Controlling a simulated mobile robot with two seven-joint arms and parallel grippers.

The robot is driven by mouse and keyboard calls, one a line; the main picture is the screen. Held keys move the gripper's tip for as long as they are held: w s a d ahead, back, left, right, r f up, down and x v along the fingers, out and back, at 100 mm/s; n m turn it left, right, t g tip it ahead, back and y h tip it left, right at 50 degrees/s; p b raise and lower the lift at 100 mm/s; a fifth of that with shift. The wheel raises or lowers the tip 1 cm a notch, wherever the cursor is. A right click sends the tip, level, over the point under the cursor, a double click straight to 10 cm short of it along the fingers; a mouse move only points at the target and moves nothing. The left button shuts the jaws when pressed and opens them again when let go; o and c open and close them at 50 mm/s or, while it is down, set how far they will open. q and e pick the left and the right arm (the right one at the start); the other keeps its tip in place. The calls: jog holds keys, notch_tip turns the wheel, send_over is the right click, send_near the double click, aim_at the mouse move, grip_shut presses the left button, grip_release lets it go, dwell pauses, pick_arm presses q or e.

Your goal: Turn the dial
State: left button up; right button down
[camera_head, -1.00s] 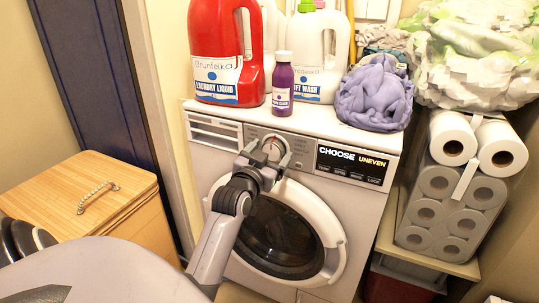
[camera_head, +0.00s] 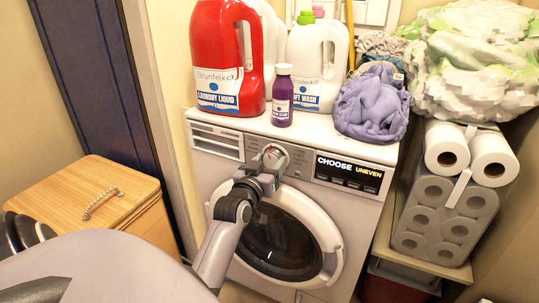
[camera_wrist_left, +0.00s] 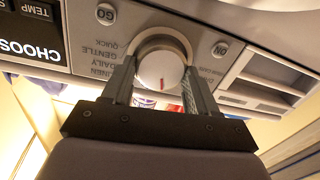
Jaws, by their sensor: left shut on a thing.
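The dial (camera_head: 272,153) is a round, pale knob with a red mark, on the washing machine's (camera_head: 222,173) front panel. My left gripper (camera_head: 268,163) reaches up to it from below, with its fingers on either side. In the left wrist view, the dial (camera_wrist_left: 160,66) sits between the two dark fingers of the left gripper (camera_wrist_left: 160,86), which is shut on it. Printed labels such as GENTLE, DAILY and LINEN and the GO and ON buttons show around it, upside down. My right gripper is out of view.
A red detergent jug (camera_head: 228,60), a purple bottle (camera_head: 282,98), a white jug (camera_head: 316,65) and a purple cloth (camera_head: 372,103) stand or lie on the washer top. A display panel (camera_head: 350,172) is right of the dial. Paper rolls (camera_head: 447,195) fill the right; a wooden box (camera_head: 115,200) stands left.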

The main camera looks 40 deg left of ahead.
pick_arm(q)
jog(key=n+p, duration=0.3)
jog(key=shift+a+r+n, duration=0.1)
jog(key=shift+r+n, duration=0.15)
jog(key=shift+n, duration=0.05)
jog(key=n+p, duration=0.2)
jog(key=shift+f+n, duration=0.1)
jog(key=shift+n, duration=0.2)
jog(key=shift+a+n+h+p, duration=0.1)
jog(key=shift+n+h+p, duration=0.3)
jog(key=shift+n, duration=0.9)
jog(key=shift+f+n+p, duration=0.15)
jog(key=shift+n+p, duration=0.3)
jog(key=shift+n, duration=0.15)
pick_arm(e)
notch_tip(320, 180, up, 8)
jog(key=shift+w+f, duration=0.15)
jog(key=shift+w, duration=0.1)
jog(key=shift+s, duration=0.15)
pick_arm(q)
jog(key=o, duration=1.1)
jog(key=shift+c, duration=0.2)
